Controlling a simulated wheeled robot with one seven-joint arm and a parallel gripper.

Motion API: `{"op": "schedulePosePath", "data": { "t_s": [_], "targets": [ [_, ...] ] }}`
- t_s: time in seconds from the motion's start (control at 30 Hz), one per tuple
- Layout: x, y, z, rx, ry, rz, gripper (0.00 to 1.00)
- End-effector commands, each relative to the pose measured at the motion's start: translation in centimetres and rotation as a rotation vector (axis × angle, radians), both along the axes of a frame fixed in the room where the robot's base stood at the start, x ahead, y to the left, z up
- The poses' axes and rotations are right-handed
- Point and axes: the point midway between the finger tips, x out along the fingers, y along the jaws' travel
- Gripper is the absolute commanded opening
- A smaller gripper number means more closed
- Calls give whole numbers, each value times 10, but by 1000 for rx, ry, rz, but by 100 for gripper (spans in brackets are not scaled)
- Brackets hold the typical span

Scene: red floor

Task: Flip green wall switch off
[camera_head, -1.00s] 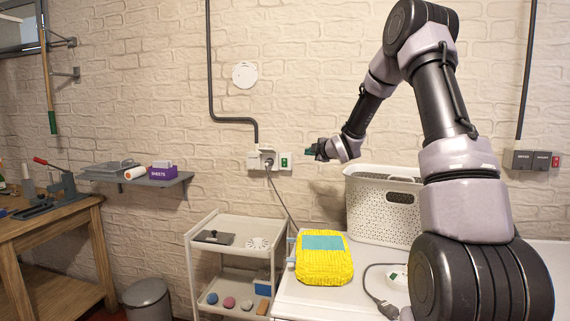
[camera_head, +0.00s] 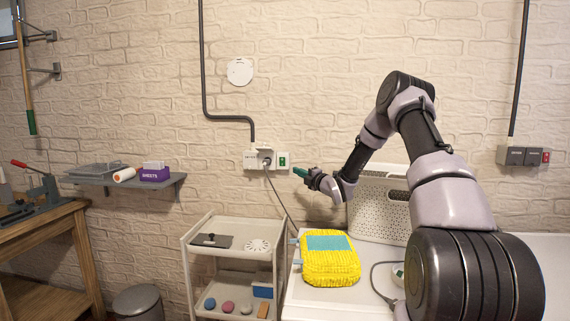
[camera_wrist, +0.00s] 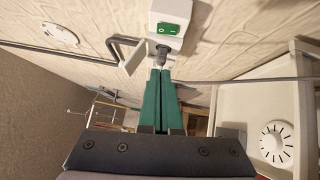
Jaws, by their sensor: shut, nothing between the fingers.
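The green wall switch (camera_head: 283,159) sits in a white plate on the brick wall, at the right end of a row of sockets. In the wrist view, the green switch (camera_wrist: 168,28) shows near the top, just beyond the fingertips. My gripper (camera_head: 296,171) is just right of and slightly below the switch in the head view. Its green fingers are pressed together and empty in the wrist view (camera_wrist: 160,75). A gap seems to remain between the fingertips and the switch; contact cannot be told.
A plug with a cable (camera_head: 266,162) is in the socket left of the switch. A white cart (camera_head: 225,228) stands left. Grey switches with a red one (camera_head: 546,156) are far right.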

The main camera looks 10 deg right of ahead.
Motion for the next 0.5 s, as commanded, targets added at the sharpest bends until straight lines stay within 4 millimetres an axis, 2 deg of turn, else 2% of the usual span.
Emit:
{"op": "schedulePosePath", "data": {
  "t_s": [0.17, 0.5],
  "targets": [
    [14, 8, 1, 1, 0, 1, 0],
    [78, 41, 7, 2, -1, 1, 0]
  ]
}}
